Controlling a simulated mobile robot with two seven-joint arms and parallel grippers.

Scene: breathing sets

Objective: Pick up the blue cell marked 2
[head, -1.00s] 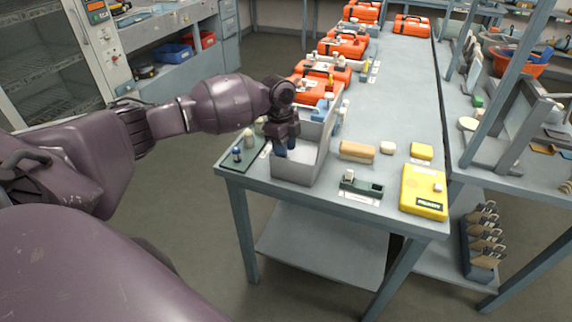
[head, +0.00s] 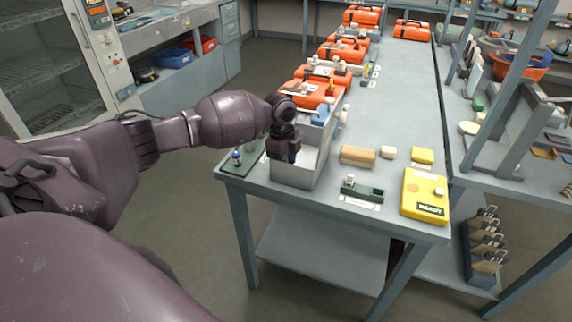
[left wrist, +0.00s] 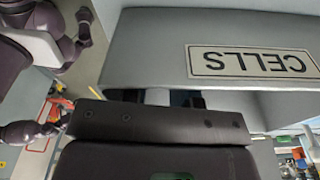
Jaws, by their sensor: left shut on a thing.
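My left gripper (head: 286,154) is at the open top of the near end of the grey bin (head: 312,168), with its fingers pointing down. It is shut on a dark blue cell (head: 293,157), mostly hidden by the fingers; no number on it is readable. In the left wrist view the bin's label (left wrist: 254,62) reads CELLS, upside down, and the gripper body covers most of the lower part. My right gripper is not in view.
A small blue-topped item (head: 237,157) stands on the green mat (head: 232,168) at the left corner. Right of the bin are a tan block (head: 357,155), a dark green holder (head: 362,191) and a yellow case (head: 425,194). Orange cases (head: 310,92) line the far left edge.

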